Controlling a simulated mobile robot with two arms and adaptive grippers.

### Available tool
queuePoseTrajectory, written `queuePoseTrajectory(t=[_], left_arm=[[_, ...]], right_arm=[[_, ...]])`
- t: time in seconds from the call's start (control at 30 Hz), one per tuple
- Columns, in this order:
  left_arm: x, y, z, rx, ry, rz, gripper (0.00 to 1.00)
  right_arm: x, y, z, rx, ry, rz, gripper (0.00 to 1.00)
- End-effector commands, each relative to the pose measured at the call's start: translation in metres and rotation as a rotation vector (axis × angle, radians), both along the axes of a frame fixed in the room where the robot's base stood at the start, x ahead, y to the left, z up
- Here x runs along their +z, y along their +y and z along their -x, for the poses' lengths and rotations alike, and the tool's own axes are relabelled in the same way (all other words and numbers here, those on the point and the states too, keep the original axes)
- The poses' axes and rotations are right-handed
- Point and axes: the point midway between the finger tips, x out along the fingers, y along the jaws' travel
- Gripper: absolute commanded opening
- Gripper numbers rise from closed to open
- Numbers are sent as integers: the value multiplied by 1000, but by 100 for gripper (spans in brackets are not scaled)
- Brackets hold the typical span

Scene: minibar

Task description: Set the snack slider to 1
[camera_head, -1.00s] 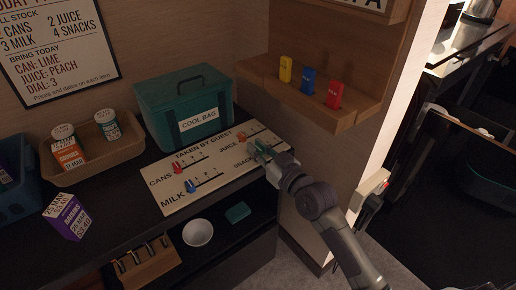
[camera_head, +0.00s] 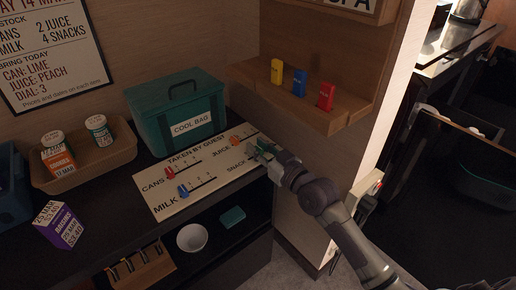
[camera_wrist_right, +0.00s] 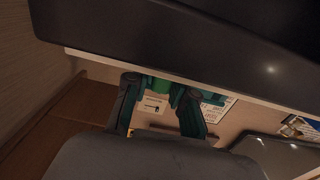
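The pale slider board (camera_head: 160,208), headed "Taken by guest", lies on the dark counter with rows for cans, milk, juice and snack. The snack row is at its near right corner, beside the SNACK label (camera_head: 236,168); my right gripper covers its slider in the head view. My right gripper (camera_head: 255,151) is low over that row. In the wrist view its fingers (camera_wrist_right: 160,92) stand apart, with a green piece, perhaps the snack knob (camera_wrist_right: 160,84), between their tips. Whether they touch it is unclear. The juice knob (camera_head: 235,140) is orange. My left gripper is out of view.
The teal cool bag (camera_head: 180,122) stands just behind the board. A brown tray (camera_head: 85,178) with jars and a purple box (camera_head: 62,225) are to the left. A wooden shelf (camera_head: 290,100) with coloured packs juts out above right. A white bowl (camera_head: 192,238) sits below.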

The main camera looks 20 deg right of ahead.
Motion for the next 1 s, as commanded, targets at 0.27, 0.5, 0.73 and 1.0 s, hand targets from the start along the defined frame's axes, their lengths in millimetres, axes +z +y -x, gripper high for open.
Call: queuePoseTrajectory(t=[0.27,0.5,0.73,1.0], left_arm=[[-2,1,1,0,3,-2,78],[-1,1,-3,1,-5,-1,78],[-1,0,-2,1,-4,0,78],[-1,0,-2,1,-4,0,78]], right_arm=[[0,0,0,0,0,0,42],[-2,-5,13,0,2,2,42],[-2,-21,58,1,4,5,42],[-2,-37,102,0,3,3,42]])
